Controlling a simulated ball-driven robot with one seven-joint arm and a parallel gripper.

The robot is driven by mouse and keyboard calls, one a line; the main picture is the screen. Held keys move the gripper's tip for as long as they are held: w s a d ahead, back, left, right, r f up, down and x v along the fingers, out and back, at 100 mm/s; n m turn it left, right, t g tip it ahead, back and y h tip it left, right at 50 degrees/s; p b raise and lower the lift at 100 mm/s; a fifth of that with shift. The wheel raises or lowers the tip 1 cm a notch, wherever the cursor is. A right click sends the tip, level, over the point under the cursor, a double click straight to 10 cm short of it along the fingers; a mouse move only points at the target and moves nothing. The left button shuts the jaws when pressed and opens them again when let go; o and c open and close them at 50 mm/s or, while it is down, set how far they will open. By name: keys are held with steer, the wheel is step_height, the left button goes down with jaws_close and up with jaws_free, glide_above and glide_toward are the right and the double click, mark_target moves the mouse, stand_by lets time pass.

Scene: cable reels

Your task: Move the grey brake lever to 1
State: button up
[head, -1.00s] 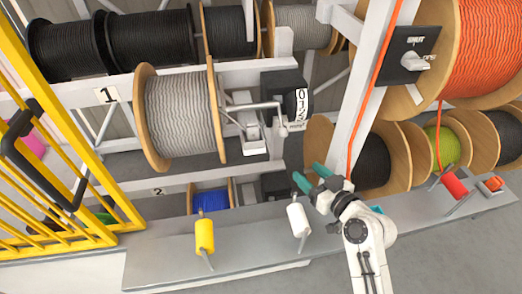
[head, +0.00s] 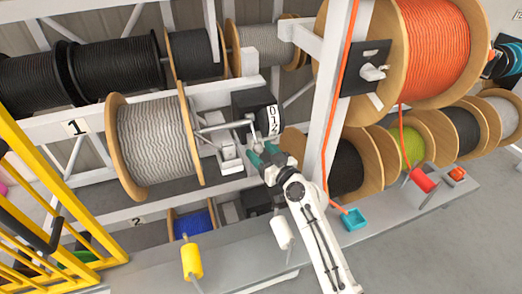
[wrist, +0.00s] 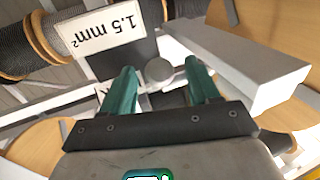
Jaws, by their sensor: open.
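The grey brake lever (head: 252,131) sits at the right end of the grey cable reel (head: 158,142) marked 1 in the head view. Beside it is a black box with a white curved scale (head: 273,121) bearing numbers; which number the lever stands at I cannot tell. My gripper (head: 262,152), with teal fingers, is open just below and at the lever's end. In the wrist view, a round grey knob (wrist: 159,70) shows ahead, between the open fingers (wrist: 157,80); whether they touch it is unclear.
A white post (head: 336,95) with an orange cable stands right of my gripper. A white beam (wrist: 245,70) lies close right in the wrist view. A yellow gate (head: 50,215) is at left.

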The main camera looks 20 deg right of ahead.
steer(key=shift+w, duration=0.25)
steer(key=shift+c, duration=0.3)
jaws_close()
